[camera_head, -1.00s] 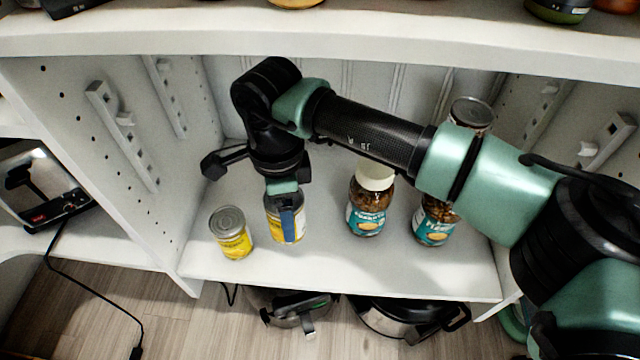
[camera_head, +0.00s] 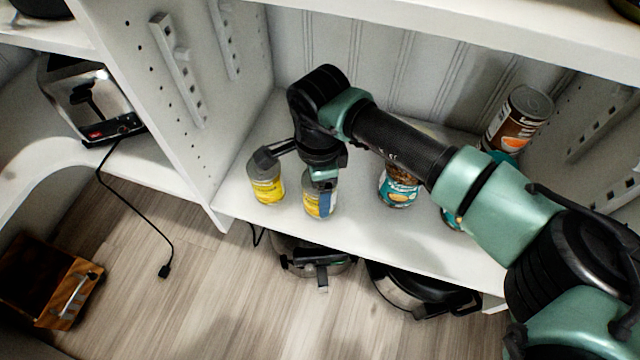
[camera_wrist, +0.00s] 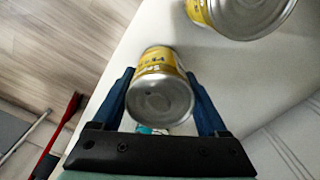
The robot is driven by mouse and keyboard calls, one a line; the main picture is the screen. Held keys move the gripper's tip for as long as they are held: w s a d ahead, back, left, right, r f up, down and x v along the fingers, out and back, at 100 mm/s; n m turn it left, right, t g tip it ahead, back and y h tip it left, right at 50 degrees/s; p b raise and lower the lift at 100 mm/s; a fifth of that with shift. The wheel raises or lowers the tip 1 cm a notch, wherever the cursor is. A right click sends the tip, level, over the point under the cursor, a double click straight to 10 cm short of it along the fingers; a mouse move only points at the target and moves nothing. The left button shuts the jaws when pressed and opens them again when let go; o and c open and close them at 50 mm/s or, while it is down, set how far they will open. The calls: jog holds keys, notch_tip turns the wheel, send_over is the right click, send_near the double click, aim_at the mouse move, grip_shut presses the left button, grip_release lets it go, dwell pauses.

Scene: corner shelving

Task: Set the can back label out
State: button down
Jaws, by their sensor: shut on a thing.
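My gripper (camera_wrist: 160,80) is shut on a yellow can (camera_head: 313,206) with a bare metal end. The can stands upright or nearly so, close to the shelf's front edge; I cannot tell whether it touches the shelf. In the wrist view the held can (camera_wrist: 160,102) shows its metal end, with dark label lettering on its far side, between the two blue fingers. One finger covers part of its side in the head view. A second yellow can (camera_head: 266,184) stands to its left, apart from it, and also shows in the wrist view (camera_wrist: 238,12).
The white shelf (camera_head: 350,232) has jars with teal labels (camera_head: 398,190) to the right, partly behind my arm. A brown can (camera_head: 518,118) is farther back right. A side panel (camera_head: 185,110) bounds the left. Black-handled cookware (camera_head: 318,258) is below.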

jog(key=shift+f, duration=0.35)
dwell(0.4)
grip_release()
notch_tip(320, 180, up, 8)
jog(key=p, duration=0.3)
jog(key=shift+f, duration=0.2)
jog(key=shift+f, duration=0.1)
